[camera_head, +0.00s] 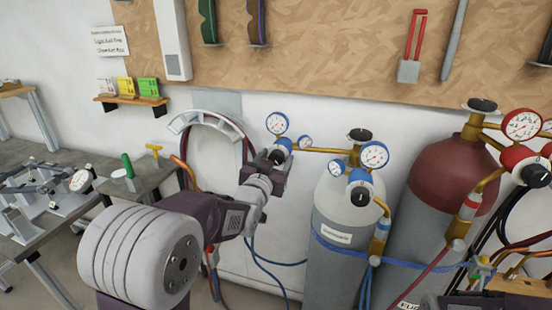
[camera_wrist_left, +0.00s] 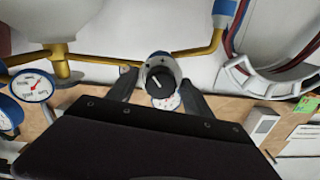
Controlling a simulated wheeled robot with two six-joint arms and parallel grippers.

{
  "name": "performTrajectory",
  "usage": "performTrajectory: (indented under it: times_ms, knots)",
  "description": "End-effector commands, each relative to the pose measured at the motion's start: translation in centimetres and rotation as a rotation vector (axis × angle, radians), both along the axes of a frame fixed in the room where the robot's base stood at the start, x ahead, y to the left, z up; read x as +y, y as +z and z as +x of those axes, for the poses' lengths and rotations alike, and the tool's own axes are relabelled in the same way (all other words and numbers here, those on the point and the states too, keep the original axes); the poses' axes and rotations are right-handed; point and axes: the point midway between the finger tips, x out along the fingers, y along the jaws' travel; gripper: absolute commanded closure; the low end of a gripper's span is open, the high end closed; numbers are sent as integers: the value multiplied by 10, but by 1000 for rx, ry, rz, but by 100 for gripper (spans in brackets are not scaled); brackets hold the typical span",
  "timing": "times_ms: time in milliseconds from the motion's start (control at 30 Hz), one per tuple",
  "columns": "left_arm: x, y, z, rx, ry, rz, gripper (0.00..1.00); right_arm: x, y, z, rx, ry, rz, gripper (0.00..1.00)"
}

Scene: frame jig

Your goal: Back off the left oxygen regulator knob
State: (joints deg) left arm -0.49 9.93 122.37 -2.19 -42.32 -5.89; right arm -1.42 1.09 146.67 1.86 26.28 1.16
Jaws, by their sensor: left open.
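The left oxygen regulator (camera_head: 282,144) is blue, with a large blue-rimmed gauge (camera_head: 277,123) above it and a small gauge (camera_head: 305,142) at its right. In the left wrist view its round black knob (camera_wrist_left: 160,83) carries a white pointer line and faces the camera. My left gripper (camera_wrist_left: 158,91) is open, with one dark finger on each side of the knob. Whether the fingers touch it I cannot tell. In the head view my left gripper (camera_head: 276,160) is at the regulator's front and hides the knob.
A second blue regulator with a gauge (camera_head: 374,155) sits right, on the grey oxygen cylinder (camera_head: 333,240). A maroon-topped cylinder (camera_head: 452,175) with a red regulator stands further right. Brass pipe (camera_wrist_left: 205,48) runs beside the knob. A hose reel (camera_head: 205,122) hangs left; a workbench (camera_head: 140,185) stands further left.

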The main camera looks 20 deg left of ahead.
Motion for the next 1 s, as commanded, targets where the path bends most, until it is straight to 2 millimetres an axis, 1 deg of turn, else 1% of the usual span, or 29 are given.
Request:
performTrajectory:
  times_ms: [233, 267, 300, 367, 400, 433, 467, 767, 1000]
  knots:
    - [0, 0, 2, 0, 0, 0, 41, 0, 0, 0, 0, 0, 0, 41]
    - [0, 0, 2, 0, 0, 0, 49, 0, 0, 0, 0, 0, 0, 41]
    - [0, 0, 2, 0, 0, 0, 60, 0, 0, 0, 0, 0, 0, 41]
    - [0, 0, 1, 0, 0, 0, 77, 0, 0, 0, 0, 0, 0, 41]
    - [0, 0, 1, 0, 0, 0, 88, 0, 0, 0, 0, 0, 0, 41]
    - [0, 0, 1, 0, 0, 0, 96, 0, 0, 0, 0, 0, 0, 41]
    - [0, 0, 1, 0, 0, 0, 100, 0, 0, 0, 0, 0, 0, 41]
    - [0, -1, 1, 0, 0, -42, 100, 0, -4, 0, 0, 0, 0, 41]
    - [0, -2, 1, 5, 0, -193, 100, 0, -14, 0, 0, 0, 0, 41]
